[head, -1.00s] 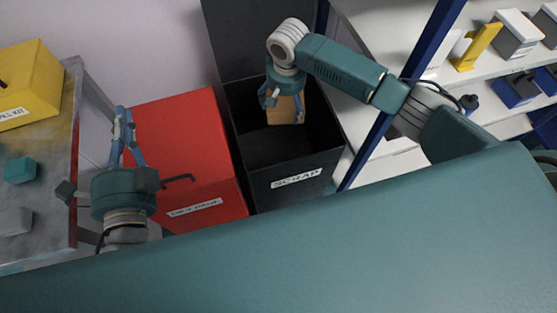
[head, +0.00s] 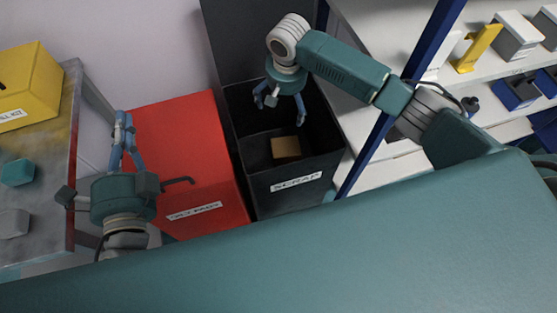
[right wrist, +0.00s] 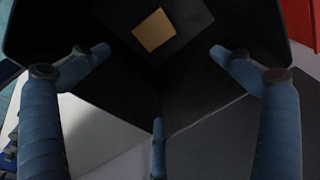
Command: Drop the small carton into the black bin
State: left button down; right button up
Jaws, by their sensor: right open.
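The small carton (head: 286,148) is a tan box inside the black bin (head: 317,163), which has a SCRAP label on its front. The carton also shows in the right wrist view (right wrist: 154,30), below the fingers and apart from them. My right gripper (head: 280,101) hangs over the bin with its fingers spread and empty; its fingers also show in the right wrist view (right wrist: 157,100). My left gripper (head: 124,135) is at the left, in front of the red bin's left side and away from the carton. Its finger opening cannot be made out.
A red bin (head: 190,150) stands left of the black bin. A grey table (head: 55,160) at the left bears a yellow box (head: 30,80) and a teal block (head: 18,171). A blue-posted shelf (head: 375,150) with boxes stands close on the right.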

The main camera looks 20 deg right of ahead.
notch_tip(320, 180, up, 10)
jog(key=s, duration=0.1)
jog(key=shift+s+a+f, duration=0.15)
jog(key=shift+s+a, duration=0.05)
dwell(0.3)
